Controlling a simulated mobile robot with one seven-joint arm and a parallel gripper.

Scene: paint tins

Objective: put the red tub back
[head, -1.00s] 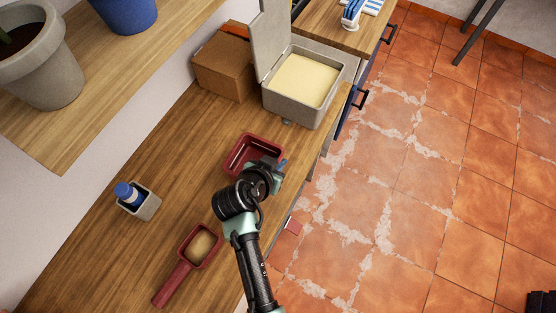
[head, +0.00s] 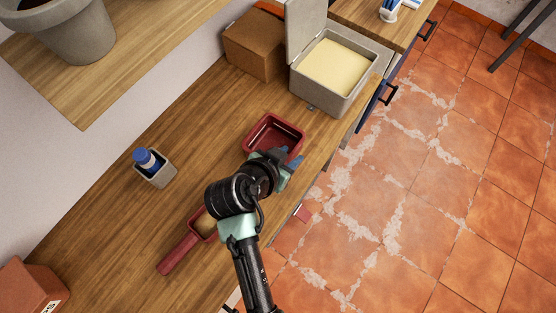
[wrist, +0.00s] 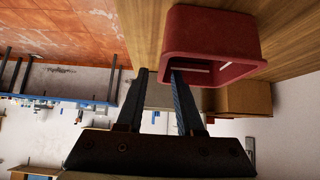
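The red tub (head: 262,130) is an open, rounded square container on the wooden counter, near its right edge. My gripper (head: 288,162) is at the tub's near right side. In the wrist view the tub (wrist: 222,48) shows with its opening towards the camera. My gripper (wrist: 158,78) has its two blue fingers apart there. One finger overlaps the tub's opening and the other is outside, with the near wall between them. A gap shows between the fingers, and I cannot tell whether either touches the wall.
A grey lidded bin (head: 322,98) with pale yellow contents stands open behind the tub, with a cardboard box (head: 252,50) beside it. A blue-capped bottle sits in a grey cup (head: 158,172) at left. A red scoop (head: 180,254) lies partly behind my arm. The counter (head: 200,130) is clear between.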

